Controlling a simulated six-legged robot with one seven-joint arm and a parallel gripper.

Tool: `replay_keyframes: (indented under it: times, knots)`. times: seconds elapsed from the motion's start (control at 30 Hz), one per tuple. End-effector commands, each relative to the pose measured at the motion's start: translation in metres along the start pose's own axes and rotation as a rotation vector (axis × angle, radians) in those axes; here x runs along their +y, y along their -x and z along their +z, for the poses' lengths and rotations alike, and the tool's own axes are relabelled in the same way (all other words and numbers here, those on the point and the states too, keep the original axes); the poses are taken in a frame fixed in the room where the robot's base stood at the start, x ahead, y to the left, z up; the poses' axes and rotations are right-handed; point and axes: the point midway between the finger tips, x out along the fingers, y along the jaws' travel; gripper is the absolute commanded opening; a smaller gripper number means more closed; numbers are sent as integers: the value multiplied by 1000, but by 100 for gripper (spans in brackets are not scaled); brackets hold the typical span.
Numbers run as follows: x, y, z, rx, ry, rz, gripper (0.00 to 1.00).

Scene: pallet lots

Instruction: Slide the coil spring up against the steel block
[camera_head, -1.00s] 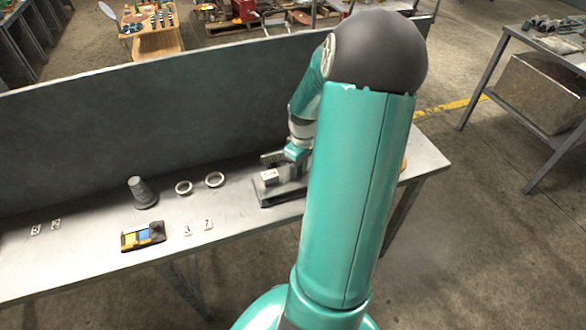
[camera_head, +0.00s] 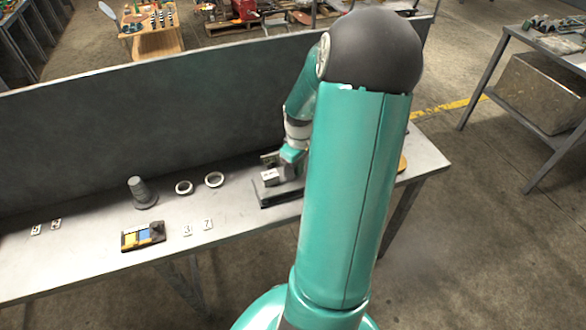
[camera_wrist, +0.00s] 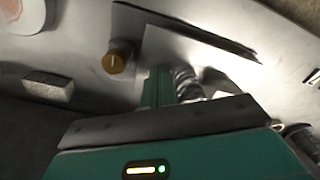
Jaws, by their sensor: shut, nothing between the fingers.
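A ribbed silver piece that looks like the coil spring (camera_wrist: 187,84) lies just beyond my gripper (camera_wrist: 165,118) in the wrist view, close to a teal part. Whether the gripper touches it, I cannot tell. My gripper is shut and empty, low over the bench. A grey rectangular block, probably the steel block (camera_wrist: 48,86), lies to the left in the wrist view, apart from the spring. In the head view my arm hides the spring and most of that area.
A round brass-coloured piece (camera_wrist: 117,61) stands between block and spring. The bench (camera_head: 90,245) also carries a stepped grey cone (camera_head: 139,192), two rings (camera_head: 214,179) (camera_head: 184,187), a yellow-and-blue tray (camera_head: 143,236) and number cards. A dark plate with a white box (camera_head: 270,177) is near my wrist.

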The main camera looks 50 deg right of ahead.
Motion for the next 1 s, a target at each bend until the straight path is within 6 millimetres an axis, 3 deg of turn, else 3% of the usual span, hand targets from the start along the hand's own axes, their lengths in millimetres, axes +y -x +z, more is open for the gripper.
replay_keyframes:
  times: [1.0]
  knots:
    - [-10, 0, -6, 0, 0, 0, 0]
